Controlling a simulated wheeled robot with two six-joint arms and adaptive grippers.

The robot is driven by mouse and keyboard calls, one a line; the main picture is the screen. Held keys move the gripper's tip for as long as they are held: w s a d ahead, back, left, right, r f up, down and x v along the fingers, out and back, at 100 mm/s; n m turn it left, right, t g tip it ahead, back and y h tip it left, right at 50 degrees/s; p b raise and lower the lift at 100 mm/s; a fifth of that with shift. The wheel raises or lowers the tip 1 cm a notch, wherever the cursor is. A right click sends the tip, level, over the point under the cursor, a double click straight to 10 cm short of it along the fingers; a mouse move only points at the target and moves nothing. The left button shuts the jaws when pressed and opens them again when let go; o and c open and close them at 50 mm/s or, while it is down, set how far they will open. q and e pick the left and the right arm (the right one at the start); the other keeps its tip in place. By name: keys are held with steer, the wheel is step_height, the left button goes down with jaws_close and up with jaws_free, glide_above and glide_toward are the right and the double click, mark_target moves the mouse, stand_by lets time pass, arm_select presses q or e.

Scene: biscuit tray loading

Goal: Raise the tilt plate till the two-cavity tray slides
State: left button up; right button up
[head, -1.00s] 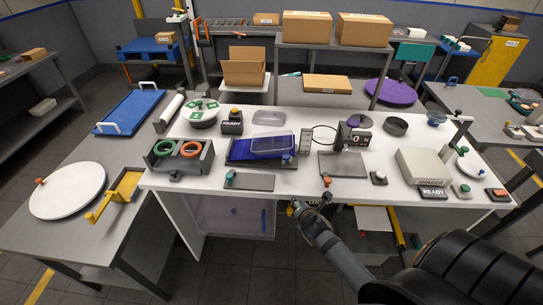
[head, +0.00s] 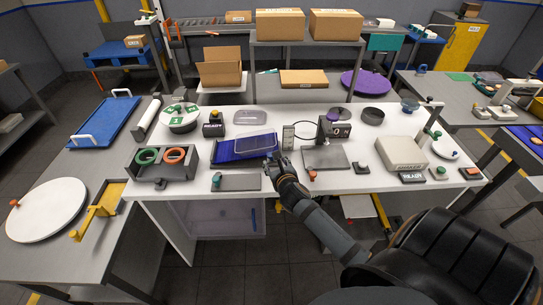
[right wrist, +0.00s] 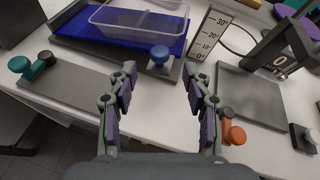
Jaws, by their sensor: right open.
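The tilt plate (head: 225,154) is blue, lies low in its dark base and looks flat. A clear tray (head: 252,144) rests on it; the right wrist view shows this tray (right wrist: 140,22) near the top, and I cannot make out its cavities. A blue knob (right wrist: 160,56) stands at the plate's front right corner. My right gripper (right wrist: 158,82) is open and empty, its fingers on either side of the line to the knob and short of it. In the head view the right gripper (head: 275,160) hides the knob. My left gripper is out of view.
An angle scale (right wrist: 212,34) stands right of the plate. A grey slab with a teal knob (right wrist: 20,64) lies front left, and an orange knob (right wrist: 233,134) is close to the right finger. A display (head: 340,129) stands over a grey plate (head: 324,158).

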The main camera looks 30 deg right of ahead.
mark_target(271, 156)
steer(key=x, duration=0.6)
steer(key=shift+w, duration=0.1)
steer(key=shift+f, duration=0.1)
jaws_close()
steer(key=shift+p, duration=0.3)
